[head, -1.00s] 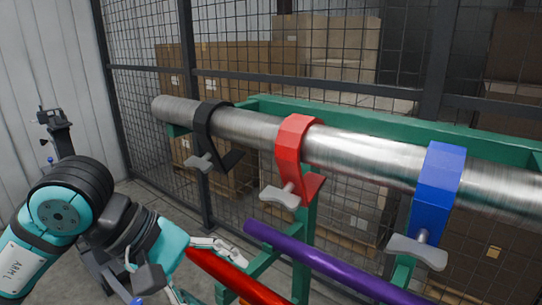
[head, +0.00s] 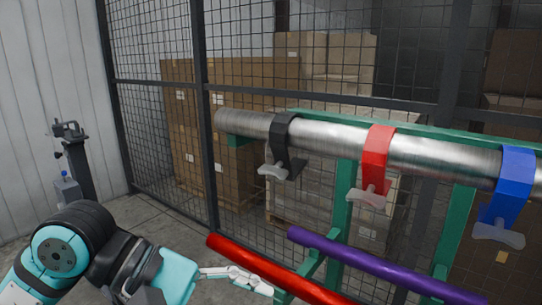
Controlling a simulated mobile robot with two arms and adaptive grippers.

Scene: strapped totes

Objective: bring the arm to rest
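My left arm (head: 75,243) comes in from the lower left, teal and black. Its gripper (head: 240,281) is at the bottom edge, with one pale jointed finger pointing right. The other finger is cut off or hidden, so I cannot tell how wide it stands. The visible finger appears just below and left of a red tube (head: 270,262) in the picture; I cannot tell whether they touch. I see nothing held by it. My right gripper is out of view.
A steel pipe (head: 340,138) lies across a green rack (head: 342,200), with a black clamp (head: 281,138), a red clamp (head: 377,152) and a blue clamp (head: 512,181) around it. A purple tube (head: 370,262) lies below. Mesh fence and cartons (head: 190,125) stand behind.

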